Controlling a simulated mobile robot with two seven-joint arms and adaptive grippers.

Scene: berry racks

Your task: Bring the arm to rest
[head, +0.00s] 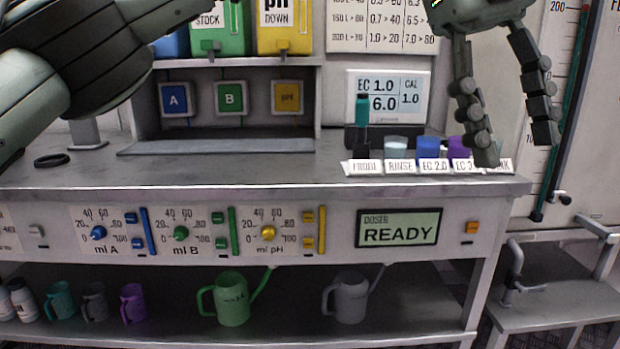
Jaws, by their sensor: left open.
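My left arm comes in from the left edge and leaves through the top of the head view. My left gripper (516,146) hangs down from the top right, with its two dark jointed fingers spread apart and nothing between them. Its left finger overlaps the right end of the row of labelled cups on the bench (240,172); from this view I cannot tell whether it touches anything. The gripper's upper part is cut off by the frame top. My right gripper is not in view.
A teal-topped probe (362,108) stands before the EC display (388,95). A blue cup (428,147) and purple cup (458,147) stand near the fingers. A dark ring (51,160) lies at left. A green watering can (232,300) is on the lower shelf. The middle benchtop is clear.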

